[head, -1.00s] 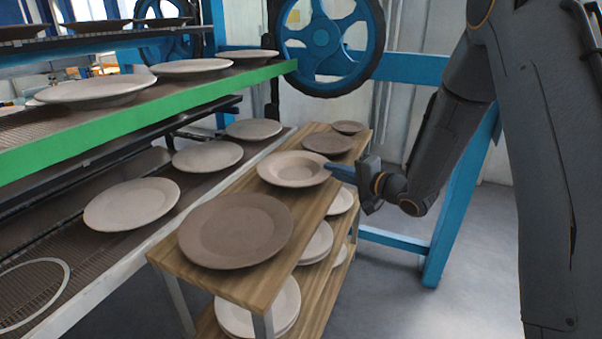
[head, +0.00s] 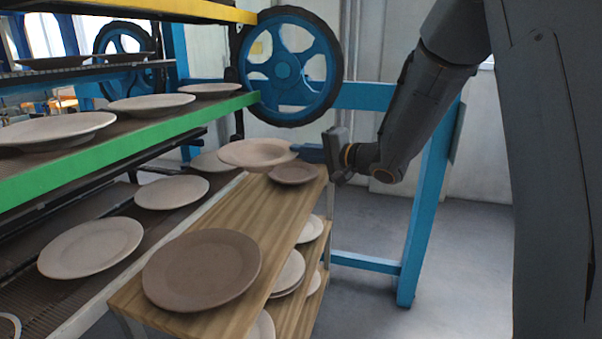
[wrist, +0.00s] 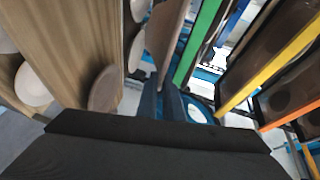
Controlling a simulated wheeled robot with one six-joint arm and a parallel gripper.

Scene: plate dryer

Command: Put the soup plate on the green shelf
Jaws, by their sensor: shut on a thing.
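The soup plate (head: 250,153) is pale beige with a wide rim. My gripper (head: 302,151) is shut on its right rim in the head view and holds it roughly level above the far end of the wooden trolley. In the wrist view my gripper's fingers (wrist: 165,98) point up the picture, and the soup plate (wrist: 164,36) shows nearly edge-on. The green shelf (head: 100,157) is the rack level with a green front edge, left of the plate. It also shows in the wrist view (wrist: 200,40). Several pale plates stand on it, including one at its far end (head: 209,89).
The wooden trolley (head: 258,226) carries a large brown plate (head: 202,268) and a small brown one (head: 293,173). A lower rack below the green shelf holds several plates (head: 92,247). A yellow-edged shelf (head: 180,9) is above. A blue wheel (head: 288,66) stands behind.

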